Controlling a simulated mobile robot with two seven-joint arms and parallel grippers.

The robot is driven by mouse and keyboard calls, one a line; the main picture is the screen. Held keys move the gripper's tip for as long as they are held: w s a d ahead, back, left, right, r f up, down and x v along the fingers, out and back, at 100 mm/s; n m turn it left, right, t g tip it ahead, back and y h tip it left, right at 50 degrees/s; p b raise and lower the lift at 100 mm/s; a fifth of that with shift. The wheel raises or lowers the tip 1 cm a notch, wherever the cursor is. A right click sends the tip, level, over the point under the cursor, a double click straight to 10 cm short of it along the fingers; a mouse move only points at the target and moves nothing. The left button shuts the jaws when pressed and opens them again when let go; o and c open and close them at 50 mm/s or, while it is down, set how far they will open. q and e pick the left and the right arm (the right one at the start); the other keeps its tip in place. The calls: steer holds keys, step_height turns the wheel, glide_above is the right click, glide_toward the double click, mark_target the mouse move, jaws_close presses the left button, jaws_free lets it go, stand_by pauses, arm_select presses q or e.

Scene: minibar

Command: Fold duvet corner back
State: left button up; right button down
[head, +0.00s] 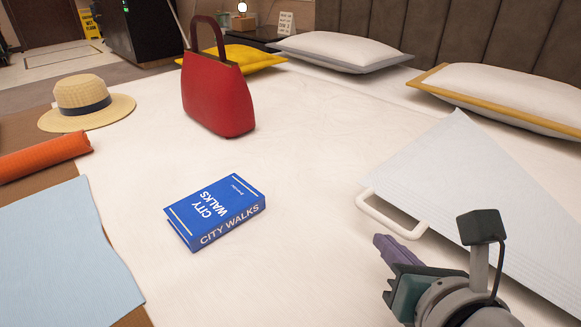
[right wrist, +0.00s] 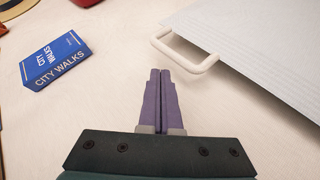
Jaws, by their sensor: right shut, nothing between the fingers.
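A pale grey-white panel (head: 470,190), which looks like the duvet corner, lies on the right side of the bed with its pointed end toward the pillows. It also shows in the right wrist view (right wrist: 260,50). A white loop handle (head: 388,215) sticks out from its left edge; it shows in the right wrist view too (right wrist: 185,52). My right gripper (head: 382,242) is shut and empty, its purple fingers together (right wrist: 160,75). The fingertips are just short of the handle and apart from it. My left gripper is not in view.
A blue book (head: 215,205), a red handbag (head: 217,98) and a straw hat (head: 85,98) rest on the bed. An orange roll (head: 40,157) and a light blue cloth (head: 60,255) lie at left. Pillows (head: 340,48) line the headboard. The white sheet between book and handle is clear.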

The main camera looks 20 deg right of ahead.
mark_target(365, 240)
arm_select(q)
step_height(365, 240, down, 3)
steer(key=b, duration=0.2)
steer(key=shift+b, duration=0.3)
arm_select(e)
steer(key=x, duration=0.7)
steer(key=shift+w, duration=0.15)
arm_select(q)
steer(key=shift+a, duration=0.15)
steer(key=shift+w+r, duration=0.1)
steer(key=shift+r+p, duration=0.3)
steer(key=shift+p, duration=0.15)
arm_select(e)
steer(key=shift+r, duration=0.35)
arm_select(q)
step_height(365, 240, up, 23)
steer(key=p, duration=2.3)
arm_select(e)
steer(key=s+d+r+m+t+y, duration=0.1)
steer(key=s+d+r+m, duration=0.1)
steer(key=d+r, duration=0.5)
steer(key=s+d+r+m+t+y, duration=0.1)
steer(key=d+r, duration=0.6)
steer(key=r, duration=1.2)
steer(key=shift+s+m+t+y, duration=0.3)
steer(key=shift+s+m+y, duration=0.4)
steer(key=shift+s+m, duration=0.65)
steer(key=shift+s, duration=0.1)
